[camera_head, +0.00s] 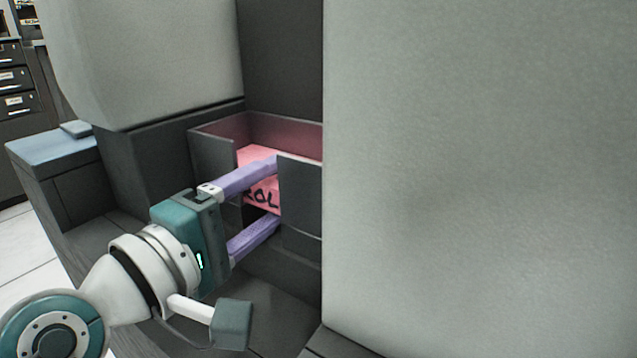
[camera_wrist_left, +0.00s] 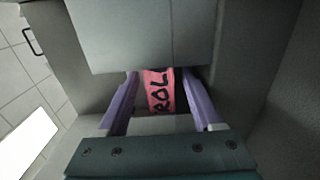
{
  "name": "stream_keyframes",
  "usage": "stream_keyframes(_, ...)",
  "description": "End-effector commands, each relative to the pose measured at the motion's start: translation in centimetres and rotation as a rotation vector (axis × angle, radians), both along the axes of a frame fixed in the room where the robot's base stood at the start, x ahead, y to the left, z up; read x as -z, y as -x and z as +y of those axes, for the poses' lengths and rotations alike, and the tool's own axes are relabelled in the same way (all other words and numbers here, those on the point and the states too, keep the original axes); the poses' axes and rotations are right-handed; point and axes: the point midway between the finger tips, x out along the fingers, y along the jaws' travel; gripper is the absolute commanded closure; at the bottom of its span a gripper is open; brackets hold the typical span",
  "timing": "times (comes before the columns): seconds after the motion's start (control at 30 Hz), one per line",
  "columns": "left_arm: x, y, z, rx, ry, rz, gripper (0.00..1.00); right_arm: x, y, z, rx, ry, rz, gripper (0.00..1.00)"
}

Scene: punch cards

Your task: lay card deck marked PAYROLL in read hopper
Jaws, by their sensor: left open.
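The pink card deck (camera_head: 263,193) lies inside the dark open-topped hopper (camera_head: 301,190), showing through a gap in its front wall. Black letters reading "ROL" show on its face; the rest of the word is hidden. In the left wrist view the deck (camera_wrist_left: 160,92) is between my gripper's fingers, with a gap on either side. My left gripper (camera_head: 277,190) is open, with one purple finger above and one below the lettered face in the head view. Its fingertips reach into the front gap. My right gripper is not in view.
A large grey machine panel (camera_head: 480,180) stands close on the right. Another grey housing (camera_head: 150,60) overhangs at upper left. A blue-topped dark cabinet (camera_head: 55,150) is at the left. White floor tiles show at far left.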

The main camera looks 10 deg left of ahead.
Motion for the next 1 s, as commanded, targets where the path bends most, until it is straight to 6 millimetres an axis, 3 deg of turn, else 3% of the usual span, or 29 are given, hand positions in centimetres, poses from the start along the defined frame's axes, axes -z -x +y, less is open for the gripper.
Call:
stream_keyframes(0.17, -0.3, 1.4, 0.5, 0.0, -0.002, 0.003, 0.33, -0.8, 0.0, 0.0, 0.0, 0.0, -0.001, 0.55)
stream_keyframes(0.53, -0.3, 9.0, 3.2, 0.003, -0.003, 0.005, 0.33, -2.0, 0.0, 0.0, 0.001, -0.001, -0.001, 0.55)
stream_keyframes(0.77, -0.6, 11.1, 4.1, -0.01, 0.032, 0.003, 0.33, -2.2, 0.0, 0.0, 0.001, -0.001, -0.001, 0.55)
stream_keyframes(0.87, -1.9, 10.9, 5.0, -0.071, 0.224, 0.014, 0.33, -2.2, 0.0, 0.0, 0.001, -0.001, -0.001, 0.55)
stream_keyframes(0.97, -4.0, 10.3, 7.2, -0.194, 0.626, 0.033, 0.33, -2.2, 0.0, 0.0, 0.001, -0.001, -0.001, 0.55)
stream_keyframes(1.0, -4.8, 10.2, 8.5, -0.254, 0.835, 0.036, 0.33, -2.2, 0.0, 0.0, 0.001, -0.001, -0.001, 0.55)
